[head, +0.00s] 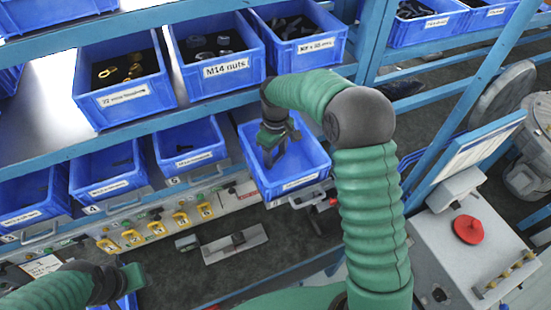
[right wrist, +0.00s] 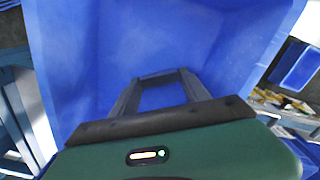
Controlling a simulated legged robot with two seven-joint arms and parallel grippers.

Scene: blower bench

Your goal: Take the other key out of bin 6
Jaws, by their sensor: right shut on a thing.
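The blue bin (head: 318,158) stands pulled out at the right end of the lower row, right of the bin above number 5, and I take it for bin 6. Its label is too small to read. My right gripper (head: 275,157) points down inside it. In the right wrist view its fingers are shut on a dark bar-shaped thing (right wrist: 158,77), probably the key, against the blue bin walls (right wrist: 85,55). No other key shows on the visible bin floor. My left gripper (head: 132,279) is at the lower left, apart from the bins; its jaws are not clear.
More lower-row bins (head: 190,158) stand to the left. Above are the M14 nuts bin (head: 225,70) and other filled bins. A rail with yellow sockets (head: 156,228) runs below. A grey box with a red knob (head: 468,229) stands at right. A blue post is right of my arm.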

